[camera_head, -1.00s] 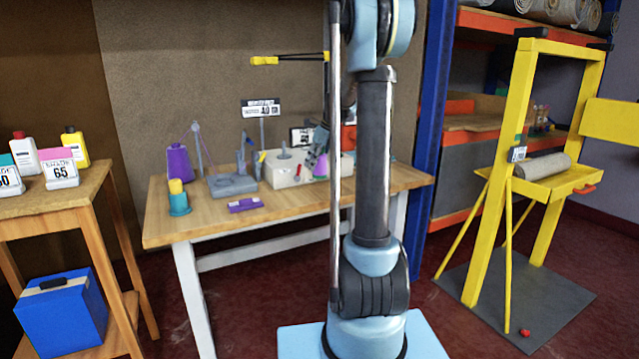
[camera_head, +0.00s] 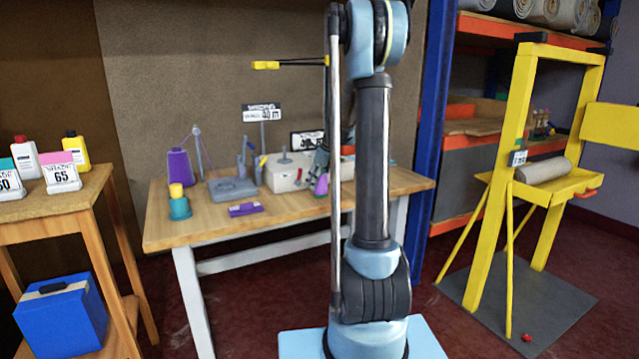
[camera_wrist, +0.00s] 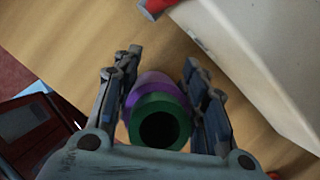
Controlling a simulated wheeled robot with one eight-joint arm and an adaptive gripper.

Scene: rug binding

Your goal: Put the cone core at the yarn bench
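The cone core (camera_wrist: 158,122) is purple with a green ring around a dark open end that faces the wrist camera. It sits between the two fingers of my gripper (camera_wrist: 160,85), which look closed against its sides. In the head view the purple cone core (camera_head: 321,184) shows just left of my arm, at the wooden yarn bench (camera_head: 290,207). My gripper (camera_head: 320,160) is above it, partly hidden by my arm. Whether the cone core touches the bench top is not clear.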

